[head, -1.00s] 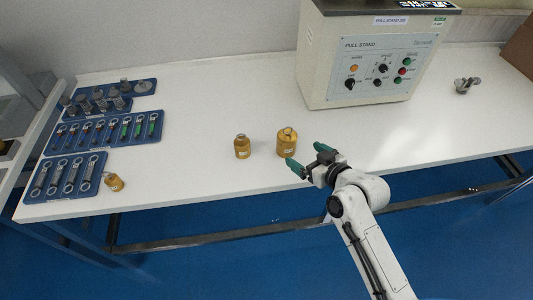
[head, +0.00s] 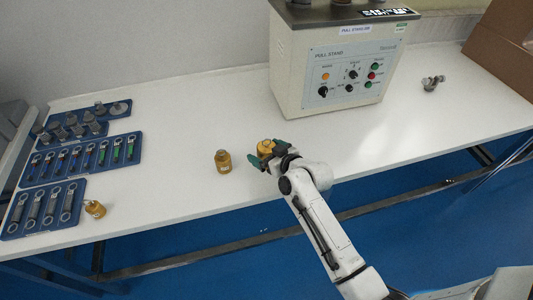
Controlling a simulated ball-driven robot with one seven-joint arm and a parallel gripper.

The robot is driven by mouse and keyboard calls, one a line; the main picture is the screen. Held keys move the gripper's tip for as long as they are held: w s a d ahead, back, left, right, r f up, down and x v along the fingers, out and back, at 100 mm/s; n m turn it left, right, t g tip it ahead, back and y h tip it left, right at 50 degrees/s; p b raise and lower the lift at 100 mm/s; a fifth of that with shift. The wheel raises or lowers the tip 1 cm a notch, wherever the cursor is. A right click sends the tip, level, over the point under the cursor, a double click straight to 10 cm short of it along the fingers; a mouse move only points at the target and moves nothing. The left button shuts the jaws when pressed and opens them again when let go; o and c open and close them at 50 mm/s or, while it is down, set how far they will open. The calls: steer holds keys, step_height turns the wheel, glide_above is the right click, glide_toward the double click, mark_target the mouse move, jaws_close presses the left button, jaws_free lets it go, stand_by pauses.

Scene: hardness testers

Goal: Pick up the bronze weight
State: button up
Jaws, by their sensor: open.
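Three bronze-coloured weights are on the white table. The largest (head: 265,147) stands in the middle, partly hidden by my gripper. A smaller one (head: 223,162) stands upright just left of it. A third, small one (head: 95,209) lies tilted at the left, near the front edge. My gripper (head: 264,155) is open, with its green fingers at the near side of the largest weight, one finger to each side. I cannot tell whether the fingers touch it.
A pull stand machine (head: 340,75) stands behind, to the right. Blue trays of tools (head: 108,152) lie at the left. A grey metal part (head: 432,83) and a cardboard box (head: 497,45) are at the right. The white table (head: 180,110) is clear between the trays and the machine.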

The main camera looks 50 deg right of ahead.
steer(key=shift+c, duration=0.3)
jaws_close()
stand_by(0.6)
steer(key=shift+w+r, duration=0.1)
steer(key=shift+r, duration=0.25)
